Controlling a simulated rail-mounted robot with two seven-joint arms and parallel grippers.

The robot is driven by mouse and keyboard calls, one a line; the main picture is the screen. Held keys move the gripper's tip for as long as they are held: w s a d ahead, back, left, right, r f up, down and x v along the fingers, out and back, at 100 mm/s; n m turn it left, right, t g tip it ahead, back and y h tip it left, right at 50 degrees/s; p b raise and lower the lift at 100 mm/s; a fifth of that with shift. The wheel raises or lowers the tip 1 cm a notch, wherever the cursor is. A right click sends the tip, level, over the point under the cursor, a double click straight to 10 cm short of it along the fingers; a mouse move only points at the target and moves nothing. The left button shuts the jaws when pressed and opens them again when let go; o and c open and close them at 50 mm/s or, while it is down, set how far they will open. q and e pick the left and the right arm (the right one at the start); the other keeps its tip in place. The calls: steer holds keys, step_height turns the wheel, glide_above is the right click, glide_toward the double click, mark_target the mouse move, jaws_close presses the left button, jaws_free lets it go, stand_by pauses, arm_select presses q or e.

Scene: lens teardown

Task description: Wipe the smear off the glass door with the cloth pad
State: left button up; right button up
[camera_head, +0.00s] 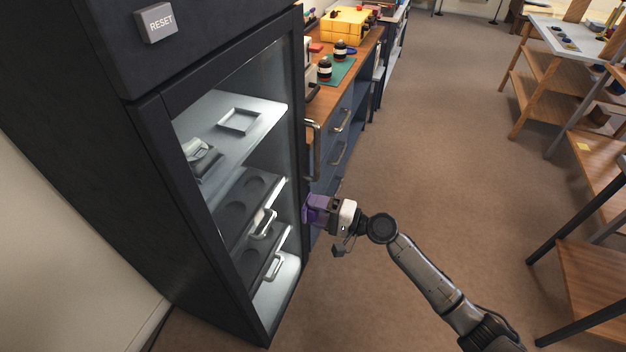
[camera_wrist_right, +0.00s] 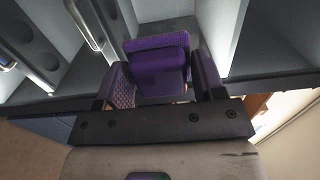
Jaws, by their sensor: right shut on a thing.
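The glass door (camera_head: 293,110) with its dark frame fronts the tall black cabinet on the left of the head view. I cannot make out a smear on its pane. My right gripper (camera_head: 312,209) is at the door's right edge, low on the frame. It is shut on the purple cloth pad (camera_head: 322,206). In the right wrist view the pad (camera_wrist_right: 158,70) sits between the two fingers, with the cabinet's interior behind it. I cannot tell whether the pad touches the door. My left gripper is in neither view.
The cabinet holds a shelf with a square tray (camera_head: 239,121) and dark drawers (camera_head: 246,205) with handles. A RESET button (camera_head: 157,22) is above the door. A wooden-topped counter (camera_head: 350,62) stands behind. Wooden shelving (camera_head: 590,205) is at right, with open floor (camera_head: 440,150) between.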

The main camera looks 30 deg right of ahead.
steer(key=s+a+f+p, duration=0.2)
steer(key=s+a, duration=0.2)
steer(key=a, duration=0.2)
glide_toward(255, 225)
steer(key=shift+a+x, duration=0.2)
steer(key=shift+x, duration=1.9)
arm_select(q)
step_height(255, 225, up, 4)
arm_select(e)
steer(key=shift+w+a+r, duration=0.15)
steer(key=shift+a, duration=0.05)
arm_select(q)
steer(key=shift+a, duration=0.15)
arm_select(e)
steer(key=shift+w+a, duration=0.2)
steer(key=shift+w, duration=0.05)
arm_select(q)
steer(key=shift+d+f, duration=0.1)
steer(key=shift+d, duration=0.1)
arm_select(e)
steer(key=shift+w+a, duration=0.35)
steer(key=shift+w, duration=0.2)
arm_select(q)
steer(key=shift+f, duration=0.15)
arm_select(e)
steer(key=shift+d, duration=0.1)
